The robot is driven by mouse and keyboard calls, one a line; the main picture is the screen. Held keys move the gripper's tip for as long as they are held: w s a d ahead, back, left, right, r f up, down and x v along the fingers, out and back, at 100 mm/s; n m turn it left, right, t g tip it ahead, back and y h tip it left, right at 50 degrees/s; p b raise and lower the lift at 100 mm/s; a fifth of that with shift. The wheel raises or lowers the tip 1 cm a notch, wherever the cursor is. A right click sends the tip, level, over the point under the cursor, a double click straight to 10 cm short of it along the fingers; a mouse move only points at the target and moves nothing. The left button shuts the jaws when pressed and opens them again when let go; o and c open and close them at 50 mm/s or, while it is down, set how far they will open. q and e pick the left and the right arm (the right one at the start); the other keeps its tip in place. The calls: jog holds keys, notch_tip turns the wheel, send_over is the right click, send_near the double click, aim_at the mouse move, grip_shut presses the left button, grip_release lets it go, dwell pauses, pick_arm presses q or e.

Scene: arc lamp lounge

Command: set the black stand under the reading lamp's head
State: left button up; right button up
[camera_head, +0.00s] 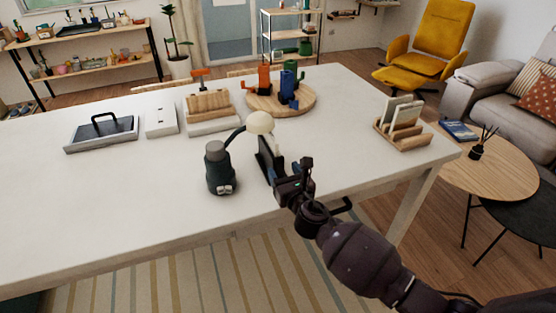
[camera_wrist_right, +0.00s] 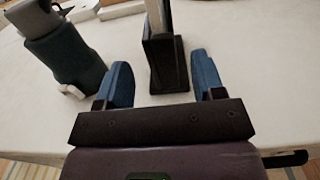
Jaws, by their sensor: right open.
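The reading lamp (camera_head: 220,172) stands on the white table with a dark, grey-capped body, and its thin arm curves right to a cream head (camera_head: 260,123). The black stand (camera_head: 265,158) stands upright on the table, right of the lamp body and just below the head in the head view. My right gripper (camera_head: 282,174) is open at the stand's near side. In the right wrist view, the stand (camera_wrist_right: 166,66) sits between and just beyond the blue fingertips, with gaps on both sides. The lamp body (camera_wrist_right: 66,52) is left of them there. My left gripper is not in view.
A round wooden board (camera_head: 297,108) with orange, blue and green items lies behind. A wooden rack (camera_head: 405,139) stands at the right end of the table. A black-handled tray (camera_head: 88,142) and a white box (camera_head: 160,121) lie at left. The table's front-left area is clear.

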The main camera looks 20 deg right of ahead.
jog(key=shift+s+d, duration=0.15)
jog(key=shift+s, duration=2.1)
jog(key=shift+f, duration=0.1)
jog(key=s+d+f+n+g, duration=0.2)
jog(key=s+n, duration=0.6)
jog(key=n, duration=0.4)
jog(key=s+d+f+n+g+h, duration=0.1)
jog(key=s+d+f+n+g, duration=0.1)
jog(key=s+d+f+n, duration=0.2)
jog(key=s+d+f+n+g, duration=0.2)
jog(key=s+f+n, duration=0.6)
jog(key=s+n, duration=0.5)
jog(key=d+n, duration=0.1)
jog(key=n, duration=0.5)
jog(key=shift+f+n+h, duration=0.25)
jog(key=shift+n+h, duration=0.15)
